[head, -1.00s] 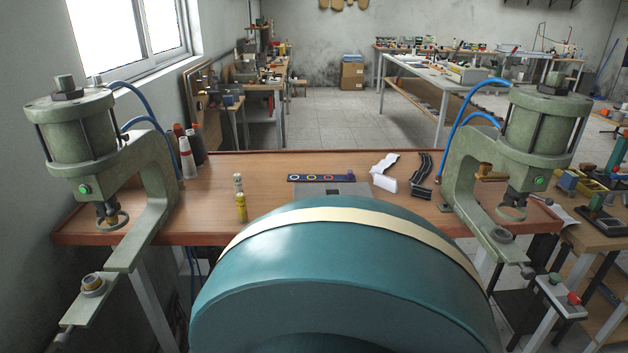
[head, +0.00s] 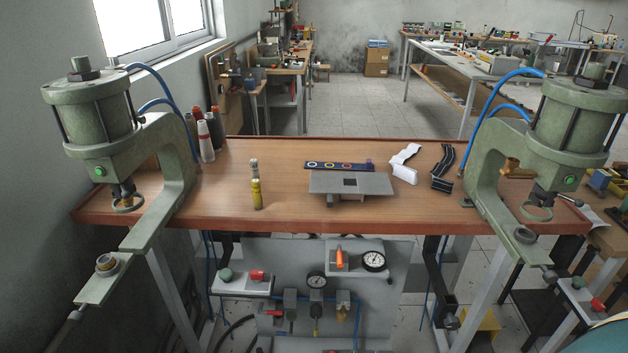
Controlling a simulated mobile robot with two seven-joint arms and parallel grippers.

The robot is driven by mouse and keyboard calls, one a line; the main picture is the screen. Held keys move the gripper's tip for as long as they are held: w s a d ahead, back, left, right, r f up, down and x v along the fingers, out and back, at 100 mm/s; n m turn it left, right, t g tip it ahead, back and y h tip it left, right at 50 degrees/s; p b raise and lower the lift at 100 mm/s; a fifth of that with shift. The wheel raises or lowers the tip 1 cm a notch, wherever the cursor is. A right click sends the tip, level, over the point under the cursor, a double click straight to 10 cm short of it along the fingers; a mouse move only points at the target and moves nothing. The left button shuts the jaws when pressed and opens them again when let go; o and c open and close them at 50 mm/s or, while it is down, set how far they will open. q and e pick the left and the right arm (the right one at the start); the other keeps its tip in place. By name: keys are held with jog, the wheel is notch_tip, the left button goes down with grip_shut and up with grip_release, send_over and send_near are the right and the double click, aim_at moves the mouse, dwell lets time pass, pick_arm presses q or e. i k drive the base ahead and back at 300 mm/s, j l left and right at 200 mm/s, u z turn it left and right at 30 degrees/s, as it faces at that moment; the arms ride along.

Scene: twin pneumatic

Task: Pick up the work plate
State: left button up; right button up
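A flat grey plate (head: 330,184) with a dark square opening lies near the middle of the wooden table; it looks like the work plate. It seems to rest slightly raised on a small light support below its front edge. Neither of my grippers shows in the head view, so nothing is seen touching the plate.
Green pneumatic presses stand at the table's left (head: 172,150) and right (head: 487,150). Near the plate are a small yellow bottle (head: 257,194), a dark strip with coloured rings (head: 335,166), a white piece (head: 404,172) and black pieces (head: 443,165). A gauge panel (head: 385,300) hangs below.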

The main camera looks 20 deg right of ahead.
aim_at(360, 183)
jog(key=z, duration=0.9)
jog(key=u, duration=1.75)
jog(key=z, duration=1.55)
